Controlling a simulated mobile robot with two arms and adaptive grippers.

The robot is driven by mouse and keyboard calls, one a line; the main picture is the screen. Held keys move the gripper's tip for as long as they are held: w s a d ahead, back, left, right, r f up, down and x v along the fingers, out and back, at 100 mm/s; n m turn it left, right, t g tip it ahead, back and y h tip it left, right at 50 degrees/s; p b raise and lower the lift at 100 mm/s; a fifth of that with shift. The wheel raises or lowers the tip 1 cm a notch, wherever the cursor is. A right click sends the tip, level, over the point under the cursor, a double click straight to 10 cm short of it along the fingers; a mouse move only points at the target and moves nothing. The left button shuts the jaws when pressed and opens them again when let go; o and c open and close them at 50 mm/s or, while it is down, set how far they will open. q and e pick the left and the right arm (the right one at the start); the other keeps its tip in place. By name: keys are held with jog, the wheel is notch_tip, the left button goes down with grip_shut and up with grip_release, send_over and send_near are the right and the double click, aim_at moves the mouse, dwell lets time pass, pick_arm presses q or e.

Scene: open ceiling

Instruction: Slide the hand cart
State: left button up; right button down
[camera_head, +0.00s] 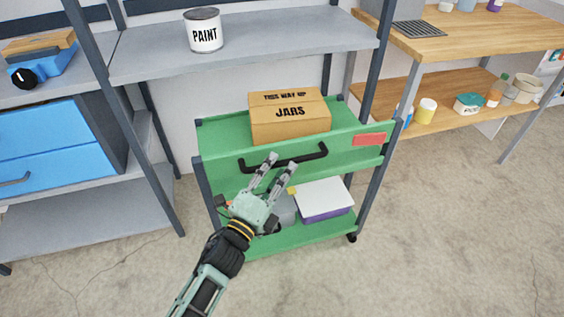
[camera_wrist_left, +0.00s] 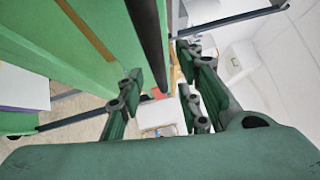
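The green hand cart (camera_head: 222,135) stands upright on the floor in front of the grey shelving, with dark corner posts. Its black handle (camera_head: 312,155) runs across the front of the upper tray. My left gripper (camera_head: 281,161) is open at this handle, its fingertips overlapping the handle's middle in the head view. In the left wrist view the handle (camera_wrist_left: 149,40) passes between the two spread fingers of the gripper (camera_wrist_left: 160,68); I cannot tell whether they touch it. My right gripper is in neither view.
A cardboard jars box (camera_head: 290,122) sits in the cart's upper tray; a white-and-purple box (camera_head: 324,198) is on its lower shelf. A paint can (camera_head: 204,31) stands on the grey shelf behind. A wooden workbench (camera_head: 470,40) is at right. Floor (camera_head: 440,230) right of the cart is clear.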

aim_at(285, 164)
pick_arm(q)
jog(key=shift+x, duration=1.8)
jog(key=shift+a, duration=0.1)
jog(key=shift+f, duration=0.1)
jog(key=c, duration=0.7)
jog(key=shift+f, duration=0.1)
grip_shut()
